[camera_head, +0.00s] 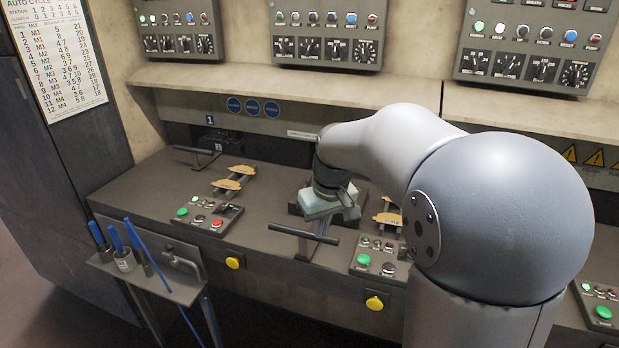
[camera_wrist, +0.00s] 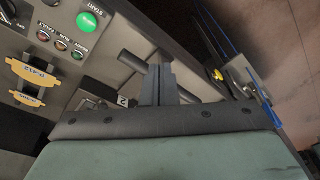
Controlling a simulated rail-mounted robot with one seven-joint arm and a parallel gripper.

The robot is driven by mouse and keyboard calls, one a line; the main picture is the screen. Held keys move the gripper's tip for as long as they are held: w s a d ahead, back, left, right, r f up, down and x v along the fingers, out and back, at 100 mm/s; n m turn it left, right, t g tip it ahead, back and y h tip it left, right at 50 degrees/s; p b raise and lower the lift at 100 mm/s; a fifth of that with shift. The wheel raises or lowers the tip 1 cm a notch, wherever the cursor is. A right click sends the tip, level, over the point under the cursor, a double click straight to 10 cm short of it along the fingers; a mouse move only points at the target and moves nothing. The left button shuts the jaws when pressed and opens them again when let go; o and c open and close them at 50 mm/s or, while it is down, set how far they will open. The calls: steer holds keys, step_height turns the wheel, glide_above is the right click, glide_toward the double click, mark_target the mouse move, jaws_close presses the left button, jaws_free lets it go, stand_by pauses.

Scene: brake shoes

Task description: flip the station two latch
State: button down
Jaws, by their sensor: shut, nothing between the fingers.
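The station two latch has a dark bar handle (camera_head: 290,231) that lies across the bench's front edge in the head view. The bar also shows in the wrist view (camera_wrist: 134,60), partly hidden behind my fingers. My gripper (camera_head: 319,236) points down at the bar, right of its middle. In the wrist view my gripper (camera_wrist: 158,68) has its two fingers together and empty, overlapping the bar. I cannot tell whether they touch it. A small "2" label (camera_wrist: 122,101) sits beside the fingers. My wrist and arm hide part of the station two fixture.
A button panel with a green button (camera_head: 363,260) is right of the bar. Station one's bar handle (camera_head: 196,150) lies farther back on the left. Tan brake shoes (camera_head: 232,179) sit between. A tool holder with blue-handled tools (camera_head: 125,262) stands front left.

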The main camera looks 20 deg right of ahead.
steer(key=w+d+r+n+p, duration=0.1)
steer(key=w+d, duration=0.3)
steer(key=w, duration=0.5)
steer(key=w+d+r+n+t+p, duration=0.1)
steer(key=w+d, duration=0.3)
steer(key=w, duration=0.4)
steer(key=shift+w+d+r+t+y, duration=0.2)
steer(key=shift+w+r+t+y, duration=0.1)
steer(key=shift+w, duration=0.05)
steer(key=p+x, duration=0.3)
steer(key=x, duration=0.7)
steer(key=s, duration=0.1)
steer(key=s+d, duration=0.1)
steer(key=s+p, duration=0.1)
steer(key=shift+s+d+r, duration=0.2)
steer(key=shift+s+r, duration=0.2)
steer(key=shift+f+n, duration=0.1)
steer(key=shift+n, duration=0.2)
